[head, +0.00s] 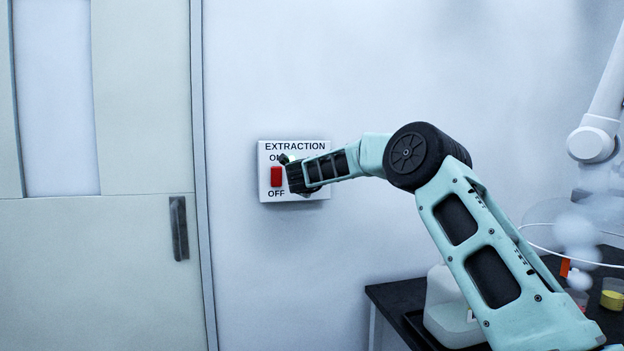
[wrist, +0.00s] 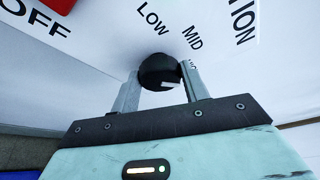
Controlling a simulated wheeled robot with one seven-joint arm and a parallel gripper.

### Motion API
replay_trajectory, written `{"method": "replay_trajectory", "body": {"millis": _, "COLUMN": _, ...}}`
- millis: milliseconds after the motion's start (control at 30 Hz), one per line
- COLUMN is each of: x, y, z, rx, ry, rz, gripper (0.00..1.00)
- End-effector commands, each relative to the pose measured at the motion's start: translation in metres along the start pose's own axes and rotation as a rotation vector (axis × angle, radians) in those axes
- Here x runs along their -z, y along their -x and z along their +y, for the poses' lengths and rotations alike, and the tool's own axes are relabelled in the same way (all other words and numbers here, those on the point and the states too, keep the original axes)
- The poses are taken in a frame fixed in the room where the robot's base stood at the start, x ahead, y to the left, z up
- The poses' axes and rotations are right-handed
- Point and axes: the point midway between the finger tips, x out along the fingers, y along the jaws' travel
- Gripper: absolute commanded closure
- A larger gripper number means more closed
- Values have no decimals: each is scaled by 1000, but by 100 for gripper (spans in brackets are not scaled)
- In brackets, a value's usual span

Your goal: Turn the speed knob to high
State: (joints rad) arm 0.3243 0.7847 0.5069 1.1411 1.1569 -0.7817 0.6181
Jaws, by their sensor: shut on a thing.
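The white EXTRACTION panel (head: 267,150) is on the wall in the head view. The round black speed knob (wrist: 158,70) shows in the wrist view, between the fingertips of my gripper (wrist: 161,78). The gripper is shut on the knob, one finger on each side. The LOW and MID labels are readable beside the knob; a third label is mostly hidden behind the right finger. I cannot tell for certain where the knob points. In the head view my gripper (head: 292,174) covers the knob and the right part of the panel.
A red switch (head: 276,177) with ON above and OFF below sits just left of my gripper. A door with a dark handle (head: 179,228) is further left. At lower right a dark bench (head: 385,297) holds a whitish container (head: 444,297) and small vessels. The wall around the panel is bare.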

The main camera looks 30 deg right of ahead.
Motion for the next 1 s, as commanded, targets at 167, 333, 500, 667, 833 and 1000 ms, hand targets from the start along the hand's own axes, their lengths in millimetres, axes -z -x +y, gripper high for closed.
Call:
{"method": "replay_trajectory", "body": {"millis": 167, "x": 2, "y": -1, "z": 0, "rx": -29, "ry": -66, "rz": 3, "gripper": 78}}
{"method": "replay_trajectory", "body": {"millis": 333, "x": 2, "y": -1, "z": 0, "rx": -44, "ry": -101, "rz": 4, "gripper": 78}}
{"method": "replay_trajectory", "body": {"millis": 500, "x": 2, "y": -1, "z": 1, "rx": -48, "ry": -111, "rz": 3, "gripper": 78}}
{"method": "replay_trajectory", "body": {"millis": 667, "x": 2, "y": -1, "z": 1, "rx": -49, "ry": -111, "rz": 3, "gripper": 78}}
{"method": "replay_trajectory", "body": {"millis": 833, "x": 2, "y": -1, "z": 1, "rx": -48, "ry": -111, "rz": 4, "gripper": 50}}
{"method": "replay_trajectory", "body": {"millis": 1000, "x": 1, "y": -1, "z": 0, "rx": -47, "ry": -110, "rz": 2, "gripper": 34}}
